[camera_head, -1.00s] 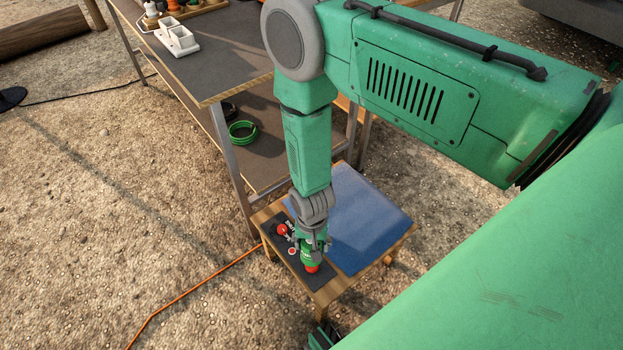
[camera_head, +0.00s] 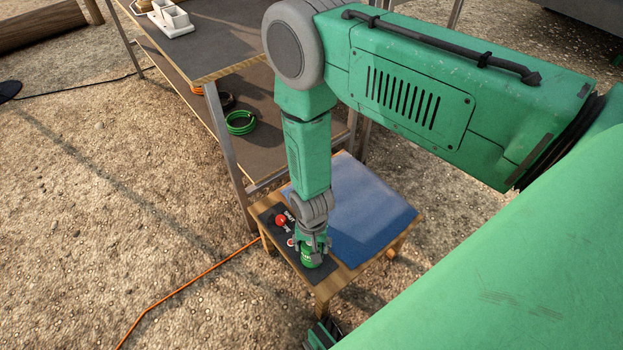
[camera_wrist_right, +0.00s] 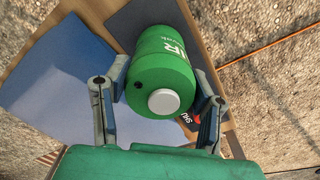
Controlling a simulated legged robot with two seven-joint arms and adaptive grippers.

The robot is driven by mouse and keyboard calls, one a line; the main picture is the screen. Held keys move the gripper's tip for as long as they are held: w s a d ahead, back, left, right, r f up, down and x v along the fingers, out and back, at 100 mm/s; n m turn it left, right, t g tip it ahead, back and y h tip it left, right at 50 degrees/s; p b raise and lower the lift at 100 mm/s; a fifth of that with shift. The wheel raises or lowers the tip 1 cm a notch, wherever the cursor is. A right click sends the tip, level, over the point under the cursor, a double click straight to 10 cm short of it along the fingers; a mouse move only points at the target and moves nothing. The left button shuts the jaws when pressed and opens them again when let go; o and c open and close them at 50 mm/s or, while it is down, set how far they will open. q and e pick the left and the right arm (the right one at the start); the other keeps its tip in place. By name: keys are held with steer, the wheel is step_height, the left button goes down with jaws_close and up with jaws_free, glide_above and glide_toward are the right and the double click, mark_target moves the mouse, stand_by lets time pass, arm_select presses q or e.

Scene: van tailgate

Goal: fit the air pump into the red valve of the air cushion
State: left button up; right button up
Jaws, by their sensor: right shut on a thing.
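The air pump (camera_head: 311,262) is a green cylinder with a pale round button on its end, seen close in the right wrist view (camera_wrist_right: 160,65). My right gripper (camera_head: 312,242) is shut on it, one finger on each side. The pump stands about upright at the near end of a dark mat (camera_head: 279,232). The blue air cushion (camera_head: 357,208) lies beside the mat. I cannot make out a red valve under the pump; the pump hides that spot, so I cannot tell whether they are fitted together.
A red round part (camera_head: 281,220) and a small red-and-white disc lie on the mat. All rest on a low wooden table (camera_head: 328,289). A tall workbench (camera_head: 215,55) with a lower shelf, holding a green coil (camera_head: 240,123), stands behind. An orange cable (camera_head: 180,292) crosses the gravel.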

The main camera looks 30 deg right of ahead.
steer(key=o, duration=1.5)
step_height(320, 180, up, 12)
